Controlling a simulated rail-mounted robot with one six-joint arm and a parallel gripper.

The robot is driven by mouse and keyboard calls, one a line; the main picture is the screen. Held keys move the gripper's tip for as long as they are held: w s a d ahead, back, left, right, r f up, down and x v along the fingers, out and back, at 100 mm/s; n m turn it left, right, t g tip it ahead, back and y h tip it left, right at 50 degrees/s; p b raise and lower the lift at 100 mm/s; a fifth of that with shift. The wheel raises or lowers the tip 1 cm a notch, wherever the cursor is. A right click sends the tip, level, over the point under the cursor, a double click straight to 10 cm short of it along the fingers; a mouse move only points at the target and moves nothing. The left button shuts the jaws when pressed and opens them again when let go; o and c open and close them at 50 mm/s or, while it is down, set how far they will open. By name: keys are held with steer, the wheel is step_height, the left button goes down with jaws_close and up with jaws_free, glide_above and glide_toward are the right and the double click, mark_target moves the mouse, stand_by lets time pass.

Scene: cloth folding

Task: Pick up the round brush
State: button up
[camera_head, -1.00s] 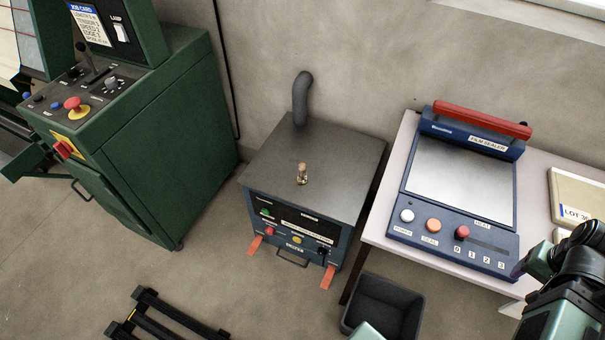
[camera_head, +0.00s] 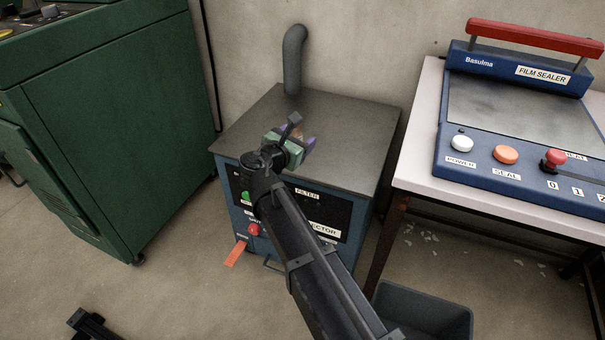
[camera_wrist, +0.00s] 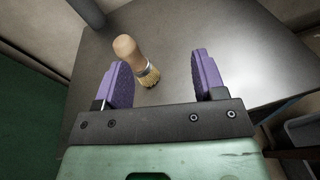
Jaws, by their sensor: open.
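The brush is in the space ahead of and between the pads, closer to the left pad. In the head view my gripper (camera_head: 297,143) is over the machine top and hides most of the brush; a bit of tan shows between the pads.
A grey pipe (camera_head: 293,60) rises at the back of the machine top. A green cabinet (camera_head: 110,110) stands at left. A film sealer (camera_head: 520,110) sits on a table (camera_head: 425,150) at right. A dark bin (camera_head: 425,310) is on the floor below.

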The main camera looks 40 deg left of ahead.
mark_target(296, 132)
steer(key=s+a+f+n, duration=0.1)
steer(key=s+a+n+t+y+b, duration=0.1)
steer(key=s+a+f+n+b, duration=0.1)
steer(key=a+n, duration=0.1)
steer(key=shift+s+a+f+y, duration=0.1)
steer(key=shift+s+f+y, duration=0.2)
steer(key=shift+s, duration=0.05)
steer(key=shift+s+a+r+n+t, duration=0.1)
steer(key=shift+s+r+n+t, duration=0.05)
steer(key=shift+r+n+t, duration=0.15)
steer(key=shift+r+p, duration=0.15)
steer(key=shift+p, duration=0.2)
steer(key=x, duration=0.5)
steer(key=shift+w, duration=0.3)
steer(key=x, duration=0.5)
steer(key=shift+w, duration=0.25)
steer(key=c, duration=1)
